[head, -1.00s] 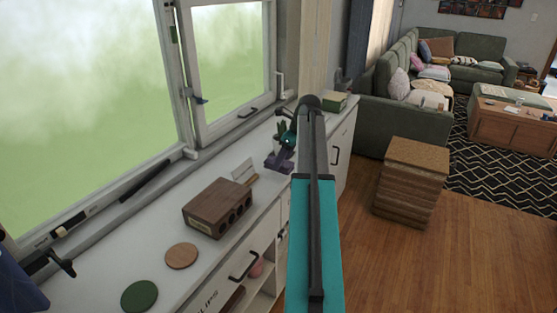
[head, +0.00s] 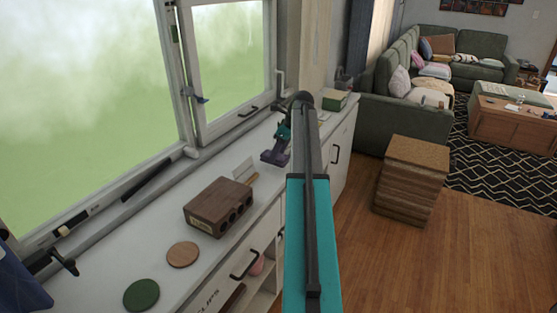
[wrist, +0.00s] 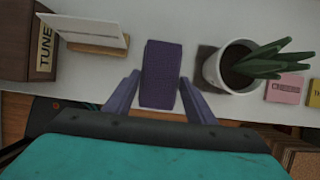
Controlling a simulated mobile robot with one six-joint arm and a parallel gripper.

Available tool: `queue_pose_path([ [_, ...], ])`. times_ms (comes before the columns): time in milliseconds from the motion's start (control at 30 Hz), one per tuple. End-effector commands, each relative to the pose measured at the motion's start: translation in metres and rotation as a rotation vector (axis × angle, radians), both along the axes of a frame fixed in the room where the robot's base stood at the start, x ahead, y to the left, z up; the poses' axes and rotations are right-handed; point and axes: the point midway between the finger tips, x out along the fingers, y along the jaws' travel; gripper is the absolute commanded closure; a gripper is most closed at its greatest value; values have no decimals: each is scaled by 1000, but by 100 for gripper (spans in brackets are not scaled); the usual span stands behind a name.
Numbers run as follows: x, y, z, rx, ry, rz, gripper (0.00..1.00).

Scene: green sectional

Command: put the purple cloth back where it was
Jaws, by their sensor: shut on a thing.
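The purple cloth (wrist: 161,68) shows in the wrist view as a small upright-looking rectangle between the two fingers of my gripper (wrist: 160,80). The fingers press on its sides near its lower end. In the head view my gripper (head: 276,157) is over the white counter, just beyond the wooden box, with its fingers pointing down. There the cloth cannot be told apart from the purple fingers. I cannot tell whether the cloth touches the counter.
On the white counter (wrist: 215,18), a potted plant (wrist: 228,68) stands close right of the cloth, on a dark square patch. A card on a wooden stand (wrist: 97,40) and a brown box (wrist: 22,45) are left. Coasters (head: 183,254) lie nearer me.

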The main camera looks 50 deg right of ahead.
Motion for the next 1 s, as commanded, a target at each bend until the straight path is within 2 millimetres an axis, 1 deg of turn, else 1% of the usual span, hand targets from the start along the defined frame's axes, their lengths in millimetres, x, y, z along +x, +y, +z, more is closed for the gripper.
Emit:
queue_pose_path([
  [33, 3, -2, -1, 1, 1, -1, 68],
  [233, 1, 0, -23, 1, 1, -1, 68],
  [400, 1, -1, -34, 0, 0, -1, 68],
  [767, 1, -1, -36, 0, 0, -1, 68],
  [800, 1, -1, -36, 0, 0, -1, 48],
  [867, 1, -1, -36, 0, 0, -1, 38],
  [900, 1, -1, -36, 0, 0, -1, 31],
  [1000, 1, -1, -36, 0, 0, -1, 31],
])
